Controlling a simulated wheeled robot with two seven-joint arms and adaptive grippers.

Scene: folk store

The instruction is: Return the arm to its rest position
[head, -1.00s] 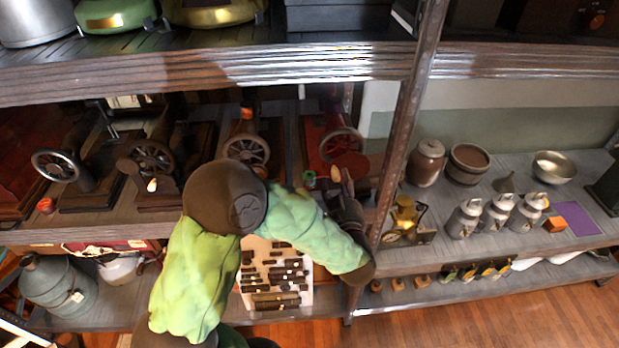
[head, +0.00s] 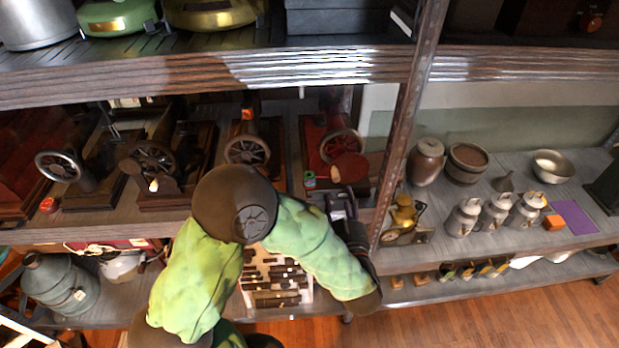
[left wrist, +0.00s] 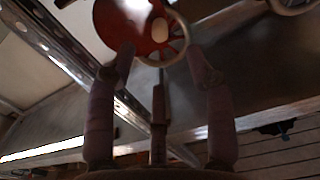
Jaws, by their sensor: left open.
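My left arm (head: 300,240), in green and yellow-green covers, reaches up from the bottom of the head view and bends at a dark elbow joint. My left gripper (head: 340,203) is in front of the middle shelf, by the upright post. In the left wrist view the gripper (left wrist: 160,68) shows its fingers spread, with nothing between them. A red machine with a spoked wheel (head: 340,146) is just beyond the gripper. Its red disc and wheel also show in the left wrist view (left wrist: 140,38). My right gripper is not in view.
A metal post (head: 402,130) stands right beside the gripper. A brass lantern-like item (head: 404,215) and metal milk cans (head: 463,218) stand to the right. Wooden floor (head: 470,320) is clear at lower right.

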